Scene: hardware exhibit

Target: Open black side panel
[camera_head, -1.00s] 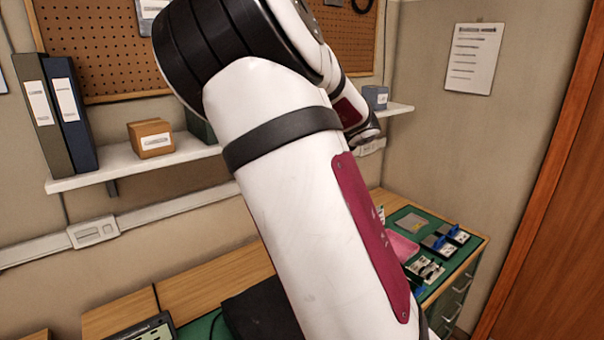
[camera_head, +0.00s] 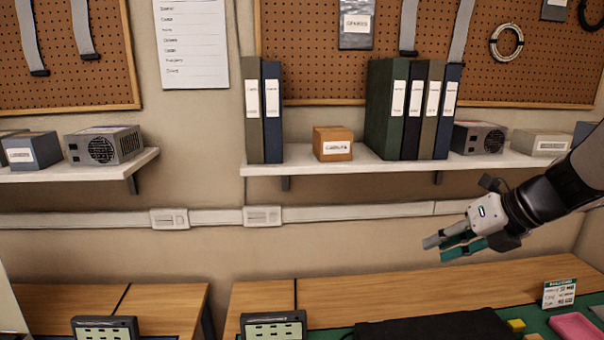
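A flat black surface (camera_head: 440,328) shows at the bottom edge of the head view, on the green worktop. It is cut off by the frame, so I cannot tell whether it is the black side panel or what it is attached to. My gripper (camera_head: 434,250) hangs in the air at the right, above and behind the black surface and apart from it. Its fingers point left and slightly down, with a gap between them and nothing visible in it.
Screened devices (camera_head: 274,325) stand at the bottom left. A pink tray (camera_head: 577,327), a yellow block (camera_head: 516,325) and a small sign (camera_head: 559,293) are at the right. A wall shelf (camera_head: 330,166) holds binders and boxes. The wooden bench (camera_head: 400,290) is clear behind the black surface.

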